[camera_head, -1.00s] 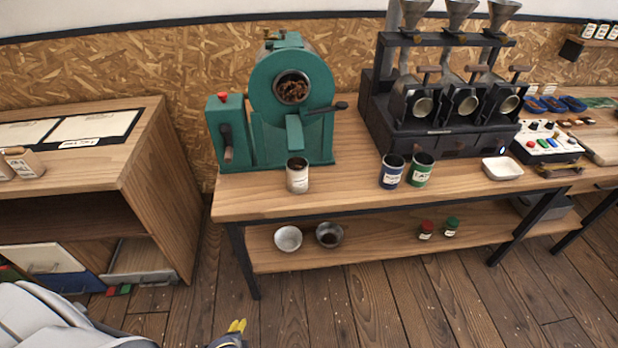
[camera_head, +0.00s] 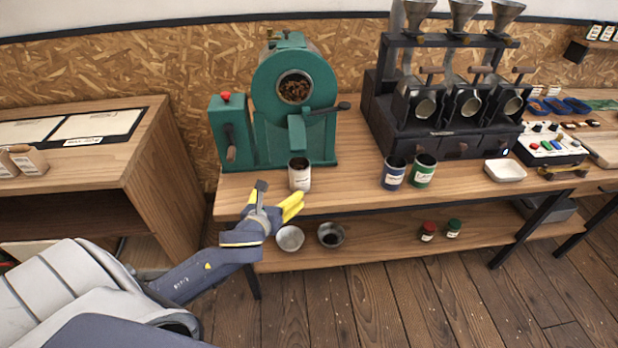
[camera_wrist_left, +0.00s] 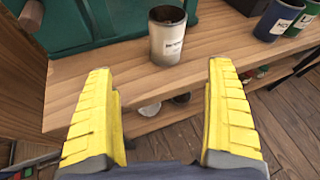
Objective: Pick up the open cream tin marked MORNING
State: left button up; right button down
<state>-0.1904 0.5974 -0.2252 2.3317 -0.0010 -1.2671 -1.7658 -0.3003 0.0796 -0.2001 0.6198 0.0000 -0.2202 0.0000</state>
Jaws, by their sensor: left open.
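The open cream tin (camera_head: 300,178) stands upright on the wooden bench, in front of the green roaster; its top is open and dark inside. In the left wrist view the cream tin (camera_wrist_left: 167,42) stands beyond the fingertips, between their lines; its label is too small to read. My left gripper (camera_head: 277,203) is just in front of the bench edge, below and left of the tin. In the left wrist view its yellow fingers (camera_wrist_left: 160,80) are wide apart with nothing between them. My right gripper does not show.
The green roaster (camera_head: 259,150) stands close behind the tin. A blue tin (camera_head: 392,178) and a green tin (camera_head: 424,174) stand to the right, beside a white dish (camera_head: 504,171). Bowls and small jars are on the lower shelf (camera_head: 375,250). The bench between the cream and blue tins is clear.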

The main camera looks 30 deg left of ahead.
pick_arm(q)
notch_tip(320, 180, up, 3)
jog(key=m, duration=0.1)
send_near(302, 160)
jog(key=shift+t, duration=0.4)
jog(key=x, duration=0.6)
jog(key=shift+w+a+f, duration=0.15)
jog(key=shift+w+f, duration=0.05)
jog(key=shift+f, duration=0.3)
jog(key=c, duration=1.7)
